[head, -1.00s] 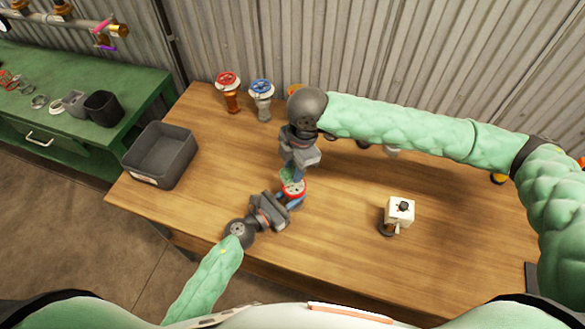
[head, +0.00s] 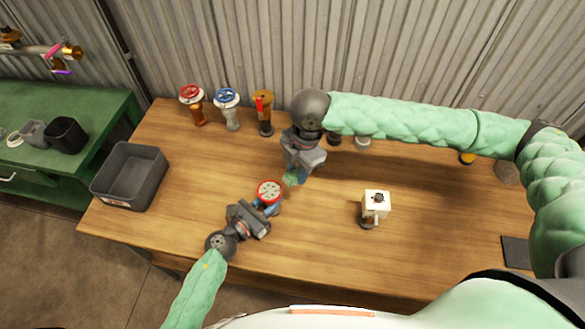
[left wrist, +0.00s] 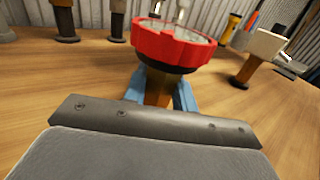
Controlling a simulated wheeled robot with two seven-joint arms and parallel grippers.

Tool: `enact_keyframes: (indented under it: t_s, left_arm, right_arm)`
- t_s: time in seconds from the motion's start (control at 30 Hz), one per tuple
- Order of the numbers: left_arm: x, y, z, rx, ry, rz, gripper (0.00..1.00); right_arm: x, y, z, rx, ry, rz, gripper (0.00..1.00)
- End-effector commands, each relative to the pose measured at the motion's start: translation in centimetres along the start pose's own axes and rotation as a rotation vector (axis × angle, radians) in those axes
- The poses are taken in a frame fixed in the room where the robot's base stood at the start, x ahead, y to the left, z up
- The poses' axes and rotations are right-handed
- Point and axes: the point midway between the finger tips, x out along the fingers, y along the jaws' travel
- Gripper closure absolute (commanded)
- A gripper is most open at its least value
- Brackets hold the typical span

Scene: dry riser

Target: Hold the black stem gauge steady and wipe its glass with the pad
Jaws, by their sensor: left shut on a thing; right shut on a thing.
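A gauge with a red rim and a pale dial (head: 269,190) stands over the wooden table. In the left wrist view its red rim (left wrist: 172,45) sits above a black collar and a brownish stem. My left gripper (head: 268,206) is shut on the stem, its blue fingers on both sides below the rim. My right gripper (head: 297,172) is shut on a small green pad (head: 290,179), just right of and behind the gauge. The pad appears clear of the glass; its height is hard to tell. The pad does not show in the left wrist view.
A grey bin (head: 128,178) stands at the table's left end. A red-wheel valve (head: 192,102), a blue-wheel valve (head: 228,106) and a brass piece with a red lever (head: 263,112) stand at the back. A white block on a stand (head: 375,206) is to the right. The front right is mostly clear.

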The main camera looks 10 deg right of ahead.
Motion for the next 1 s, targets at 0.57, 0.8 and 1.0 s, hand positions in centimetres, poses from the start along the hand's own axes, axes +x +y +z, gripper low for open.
enact_keyframes:
  t_s: [0.57,0.8,1.0]
  left_arm:
    - [0.0,0.0,0.0,0.000,0.000,0.000,0.47]
    - [0.0,0.0,0.0,0.000,0.000,0.000,0.47]
    - [-1.5,0.0,-0.1,0.000,0.002,0.000,0.47]
  right_arm:
    - [0.0,0.0,0.0,0.000,0.000,0.000,0.86]
    - [0.0,0.0,0.0,0.000,0.000,0.000,0.86]
    - [0.0,0.0,0.0,0.000,0.000,0.000,0.86]
